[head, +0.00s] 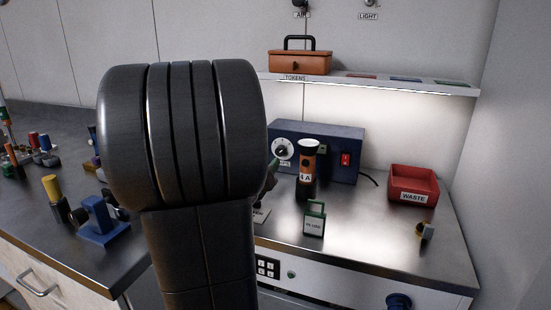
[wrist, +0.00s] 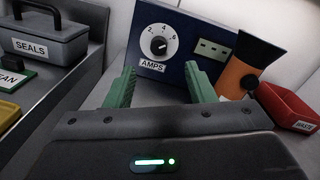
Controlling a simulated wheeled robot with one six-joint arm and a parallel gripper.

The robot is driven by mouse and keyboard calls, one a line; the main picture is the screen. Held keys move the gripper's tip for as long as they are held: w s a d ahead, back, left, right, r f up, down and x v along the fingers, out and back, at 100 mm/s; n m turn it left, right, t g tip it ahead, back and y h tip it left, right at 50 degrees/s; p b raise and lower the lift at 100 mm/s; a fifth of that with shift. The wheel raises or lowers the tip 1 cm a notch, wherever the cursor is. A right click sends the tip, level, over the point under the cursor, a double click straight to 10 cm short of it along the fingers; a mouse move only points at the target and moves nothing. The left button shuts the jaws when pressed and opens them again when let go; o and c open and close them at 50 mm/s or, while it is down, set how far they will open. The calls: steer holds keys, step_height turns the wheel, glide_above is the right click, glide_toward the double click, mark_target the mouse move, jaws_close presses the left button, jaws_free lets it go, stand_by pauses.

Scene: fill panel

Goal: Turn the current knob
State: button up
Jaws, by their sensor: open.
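The current knob (wrist: 158,45) is a small dark knob on a white numbered dial, with an AMPS label (wrist: 152,66) below it. It sits on the front of a blue box (wrist: 180,30). In the head view the knob (head: 282,150) shows just right of my arm. My gripper (wrist: 160,84) is open and empty, its two green fingers spread below and to either side of the dial in the wrist view. The fingers look apart from the knob. In the head view my arm hides most of the gripper; only a bit of green shows near the box.
An orange and black cylinder (head: 308,160) labelled 4 A stands before the box, close to my right finger in the wrist view. A green-framed sign (head: 315,220) and red waste bin (head: 413,186) are on the bench. A shelf (head: 390,86) runs above.

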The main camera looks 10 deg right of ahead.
mark_target(280, 152)
steer(key=m, duration=0.3)
steer(key=s+f+m, duration=0.1)
steer(key=shift+s+a, duration=0.1)
steer(key=shift+a, duration=0.15)
steer(key=shift+m, duration=0.7)
steer(key=p+x, duration=0.1)
steer(key=x, duration=1.2)
steer(key=shift+w+d+f, duration=0.15)
steer(key=shift+w+d, duration=0.05)
steer(key=shift+d, duration=0.1)
steer(key=c, duration=1)
